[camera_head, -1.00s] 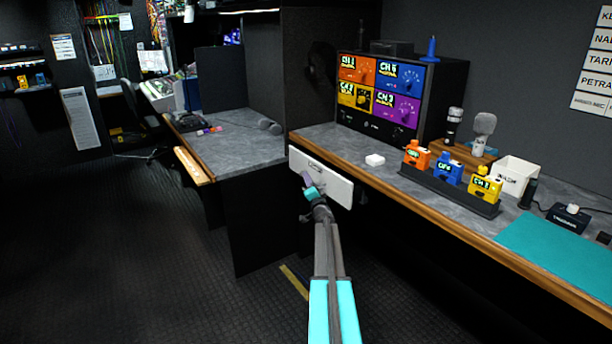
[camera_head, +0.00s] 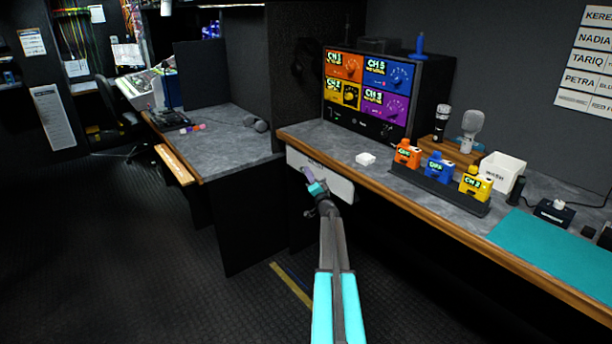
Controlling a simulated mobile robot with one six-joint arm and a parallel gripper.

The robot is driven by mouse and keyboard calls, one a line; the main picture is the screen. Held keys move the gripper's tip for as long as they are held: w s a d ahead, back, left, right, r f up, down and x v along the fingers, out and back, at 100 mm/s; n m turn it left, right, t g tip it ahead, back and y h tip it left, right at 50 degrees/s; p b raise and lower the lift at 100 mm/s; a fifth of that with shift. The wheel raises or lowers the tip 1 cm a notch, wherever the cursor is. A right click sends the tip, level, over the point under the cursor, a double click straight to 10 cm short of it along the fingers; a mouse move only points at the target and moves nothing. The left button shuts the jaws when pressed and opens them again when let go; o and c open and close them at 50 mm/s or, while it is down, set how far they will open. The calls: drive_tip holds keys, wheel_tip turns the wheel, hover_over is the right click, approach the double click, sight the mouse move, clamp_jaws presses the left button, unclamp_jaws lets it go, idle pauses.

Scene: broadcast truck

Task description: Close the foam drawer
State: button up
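The foam drawer shows as a white front panel (camera_head: 337,183) under the wooden edge of the right-hand desk. Its inside is not visible. The panel sits close below the desk edge; I cannot tell whether a gap remains behind it. My gripper (camera_head: 310,178), with a teal part and a purplish-grey tip, is in front of the panel's left half and hides part of it. The tip appears at or very near the panel face; contact cannot be made out. The fingers are too small to show whether they are open or shut.
A left desk (camera_head: 225,140) adjoins. The dark floor (camera_head: 150,260) at left is clear.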

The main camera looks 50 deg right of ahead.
drive_tip(key=shift+s+d+h, duration=0.3)
drive_tip(key=shift+s+d, duration=0.05)
drive_tip(key=shift+d, duration=0.05)
drive_tip(key=shift+a, duration=0.15)
drive_tip(key=shift+v, duration=1.1)
drive_tip(key=v, duration=1.1)
drive_tip(key=shift+a+b, duration=0.35)
